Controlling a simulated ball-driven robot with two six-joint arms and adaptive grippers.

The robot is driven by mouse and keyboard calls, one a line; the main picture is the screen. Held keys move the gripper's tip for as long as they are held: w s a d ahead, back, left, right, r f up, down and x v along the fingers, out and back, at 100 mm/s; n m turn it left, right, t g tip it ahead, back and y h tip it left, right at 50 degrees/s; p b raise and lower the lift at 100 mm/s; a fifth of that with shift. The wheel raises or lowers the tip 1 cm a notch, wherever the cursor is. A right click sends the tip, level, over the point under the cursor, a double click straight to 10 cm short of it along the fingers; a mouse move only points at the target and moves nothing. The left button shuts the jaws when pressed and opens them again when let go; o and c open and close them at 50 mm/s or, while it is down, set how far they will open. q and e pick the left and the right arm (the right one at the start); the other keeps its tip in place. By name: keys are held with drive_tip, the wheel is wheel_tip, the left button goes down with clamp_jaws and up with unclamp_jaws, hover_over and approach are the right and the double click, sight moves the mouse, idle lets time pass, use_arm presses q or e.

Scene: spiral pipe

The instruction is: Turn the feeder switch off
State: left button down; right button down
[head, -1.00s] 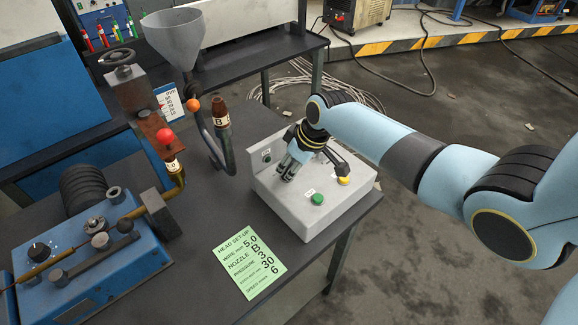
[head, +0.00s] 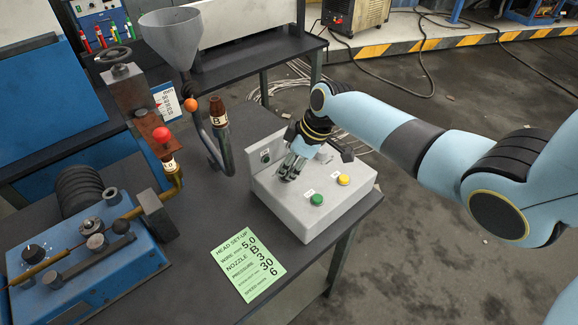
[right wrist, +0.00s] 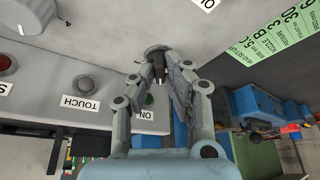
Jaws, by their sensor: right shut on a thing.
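The grey control box (head: 325,222) stands at the right end of the table in the head view. My right gripper (head: 287,176) reaches down to its top from the right, in front of the small raised back panel. In the right wrist view the gripper's fingertips (right wrist: 159,68) close on a small dark knob with a round grey base (right wrist: 154,49). This looks like the feeder switch; no label for it is readable. In the head view the fingers hide the knob. My left gripper is not in view.
A green button (head: 317,199) and a yellow button (head: 343,180) sit on the box top close to my gripper. A green set-up card (head: 248,262) lies to the left. A curved pipe with nozzle B (head: 218,112) stands left of the box.

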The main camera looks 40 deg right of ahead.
drive_tip(key=c, duration=1.4)
unclamp_jaws()
drive_tip(key=v, duration=1.2)
drive_tip(key=shift+a, duration=0.15)
